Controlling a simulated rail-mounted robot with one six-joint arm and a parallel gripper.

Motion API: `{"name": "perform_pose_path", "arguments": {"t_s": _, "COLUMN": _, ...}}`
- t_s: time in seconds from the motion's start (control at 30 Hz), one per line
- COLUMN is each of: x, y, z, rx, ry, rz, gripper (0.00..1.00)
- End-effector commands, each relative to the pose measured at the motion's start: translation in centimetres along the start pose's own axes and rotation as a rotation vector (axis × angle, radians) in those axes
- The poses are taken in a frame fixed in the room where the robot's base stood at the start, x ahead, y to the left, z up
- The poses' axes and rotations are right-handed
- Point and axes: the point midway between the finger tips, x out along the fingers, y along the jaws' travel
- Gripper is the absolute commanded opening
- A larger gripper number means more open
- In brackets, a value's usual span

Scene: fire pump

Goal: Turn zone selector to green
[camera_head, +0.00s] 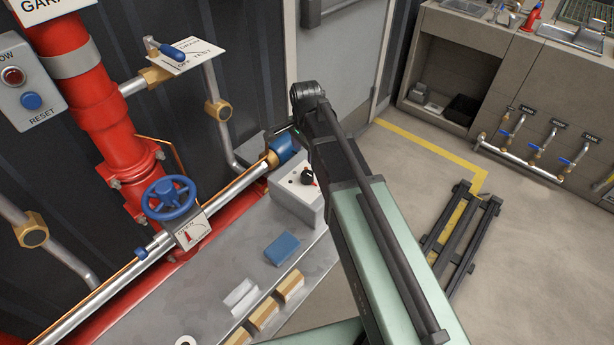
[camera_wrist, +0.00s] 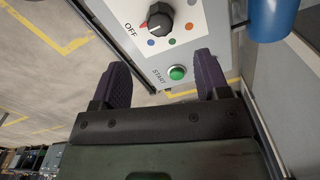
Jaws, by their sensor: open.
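The zone selector is a black round knob (camera_wrist: 158,20) on a light panel, at the top of the wrist view. Its red pointer is on the side toward the word OFF. Small coloured dots (camera_wrist: 151,42) lie around it, one blue, one orange and one that looks green. A green START button (camera_wrist: 177,73) sits below the knob. My gripper (camera_wrist: 161,78) is open and empty, its two dark fingers either side of the button in the picture, with the knob beyond the fingertips. In the head view the selector (camera_head: 307,177) shows on a light box (camera_head: 292,201); my gripper is not clearly visible there.
A blue cylinder (camera_wrist: 272,16) is close at the right of the wrist view. In the head view a red pipe (camera_head: 108,130) with a blue handwheel (camera_head: 169,197) stands left of the box. A blue block (camera_head: 282,248) and several wooden blocks lie on the grey ledge.

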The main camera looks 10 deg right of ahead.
Motion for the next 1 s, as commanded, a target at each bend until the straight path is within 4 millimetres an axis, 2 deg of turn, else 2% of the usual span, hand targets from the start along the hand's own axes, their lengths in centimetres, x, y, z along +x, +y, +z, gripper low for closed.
{"name": "perform_pose_path", "arguments": {"t_s": 0.17, "x": 2.5, "y": 0.0, "z": 0.0, "rx": -0.002, "ry": 0.000, "rz": 0.000, "gripper": 0.69}}
{"name": "perform_pose_path", "arguments": {"t_s": 0.4, "x": 8.3, "y": 0.0, "z": 0.0, "rx": -0.003, "ry": 0.000, "rz": 0.000, "gripper": 0.69}}
{"name": "perform_pose_path", "arguments": {"t_s": 0.5, "x": 10.1, "y": 0.0, "z": 0.0, "rx": -0.003, "ry": 0.000, "rz": 0.000, "gripper": 0.69}}
{"name": "perform_pose_path", "arguments": {"t_s": 0.63, "x": 11.0, "y": 0.0, "z": 0.0, "rx": -0.003, "ry": 0.000, "rz": 0.000, "gripper": 0.69}}
{"name": "perform_pose_path", "arguments": {"t_s": 0.87, "x": 10.7, "y": 0.0, "z": 0.0, "rx": -0.003, "ry": 0.000, "rz": 0.000, "gripper": 0.69}}
{"name": "perform_pose_path", "arguments": {"t_s": 1.0, "x": 10.7, "y": 0.0, "z": 0.0, "rx": -0.004, "ry": 0.000, "rz": 0.000, "gripper": 0.49}}
